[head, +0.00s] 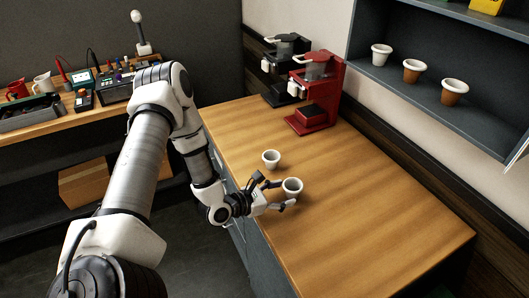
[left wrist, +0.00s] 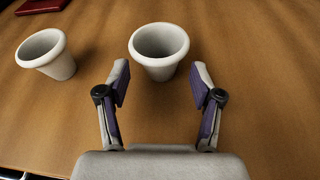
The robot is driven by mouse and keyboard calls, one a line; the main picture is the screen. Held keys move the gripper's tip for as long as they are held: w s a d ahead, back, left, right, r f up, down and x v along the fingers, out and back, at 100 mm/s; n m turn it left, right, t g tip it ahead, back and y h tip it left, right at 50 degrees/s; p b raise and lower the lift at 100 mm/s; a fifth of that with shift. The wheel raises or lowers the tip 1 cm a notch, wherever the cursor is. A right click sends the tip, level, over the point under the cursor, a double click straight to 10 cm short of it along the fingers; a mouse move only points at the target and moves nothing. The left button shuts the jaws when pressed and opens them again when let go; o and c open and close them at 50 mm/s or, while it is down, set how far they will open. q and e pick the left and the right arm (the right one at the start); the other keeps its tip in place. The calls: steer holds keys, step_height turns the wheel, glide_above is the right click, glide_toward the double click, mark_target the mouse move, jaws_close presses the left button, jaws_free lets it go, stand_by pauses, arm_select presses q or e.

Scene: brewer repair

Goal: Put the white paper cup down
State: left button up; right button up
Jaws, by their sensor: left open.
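A white paper cup (head: 292,189) stands upright on the wooden counter (head: 350,215), close in front of my left gripper (head: 278,194). In the left wrist view the same cup (left wrist: 159,50) sits just beyond the fingertips, roughly centred between them. My left gripper (left wrist: 160,82) is open and empty, with a gap to the cup on both sides. A second white cup (head: 271,158) stands upright a little farther back on the counter; it shows at the left in the left wrist view (left wrist: 46,53). My right gripper is not in view.
A red coffee brewer (head: 322,95) and a black brewer (head: 283,65) stand at the counter's back. A wall shelf (head: 440,99) holds one white and two brown cups. The counter's right and front parts are clear. A side bench at left holds tools.

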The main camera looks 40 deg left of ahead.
arm_select(q)
steer(key=p+v, duration=0.2)
steer(key=v, duration=0.6)
steer(key=shift+s+a+r, duration=0.1)
steer(key=shift+s+r, duration=0.1)
steer(key=shift+s+a+p, duration=0.1)
steer(key=shift+s+p, duration=0.3)
steer(key=shift+s, duration=0.15)
